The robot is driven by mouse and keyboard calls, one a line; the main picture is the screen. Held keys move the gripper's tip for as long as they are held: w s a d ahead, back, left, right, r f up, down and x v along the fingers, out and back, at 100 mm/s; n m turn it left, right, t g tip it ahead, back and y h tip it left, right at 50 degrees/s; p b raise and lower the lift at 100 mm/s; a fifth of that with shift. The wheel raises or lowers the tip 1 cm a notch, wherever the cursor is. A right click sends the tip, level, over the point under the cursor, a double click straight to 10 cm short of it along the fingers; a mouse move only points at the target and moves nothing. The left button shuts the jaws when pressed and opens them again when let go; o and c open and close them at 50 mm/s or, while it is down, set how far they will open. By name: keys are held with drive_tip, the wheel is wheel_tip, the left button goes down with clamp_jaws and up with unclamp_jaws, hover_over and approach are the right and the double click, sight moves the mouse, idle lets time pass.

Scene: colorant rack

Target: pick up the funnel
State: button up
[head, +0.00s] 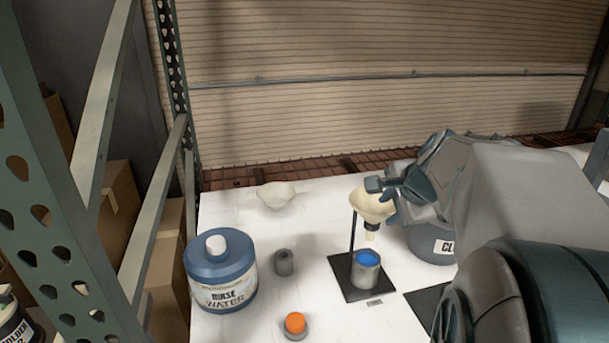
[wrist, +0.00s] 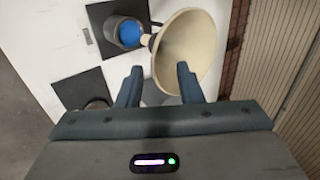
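The cream funnel (head: 372,204) sits at the upper part of a black stand (head: 352,232), its spout pointing down above a grey cup with blue contents (head: 366,268). In the wrist view the funnel (wrist: 188,50) shows its wide mouth. My gripper (head: 384,187) is at the funnel's upper rim in the head view. In the wrist view my gripper (wrist: 160,80) has its fingers spread, with the funnel's edge partly between them. The right finger overlaps the funnel, and a gap shows beside the left finger. Contact cannot be told.
A blue rinse water jug (head: 221,270), a small grey container (head: 284,262) and an orange-topped container (head: 295,324) stand left of the stand. A pale rounded object (head: 276,195) lies farther back. A labelled grey container (head: 432,246) stands right, partly behind my arm. Shelf uprights (head: 60,190) border the left.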

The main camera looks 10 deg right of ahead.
sight(387, 214)
drive_tip(key=shift+p+x, duration=0.6)
drive_tip(key=shift+x, duration=2.3)
drive_tip(key=shift+s+d+f, duration=0.15)
drive_tip(key=shift+s+d, duration=0.05)
clamp_jaws()
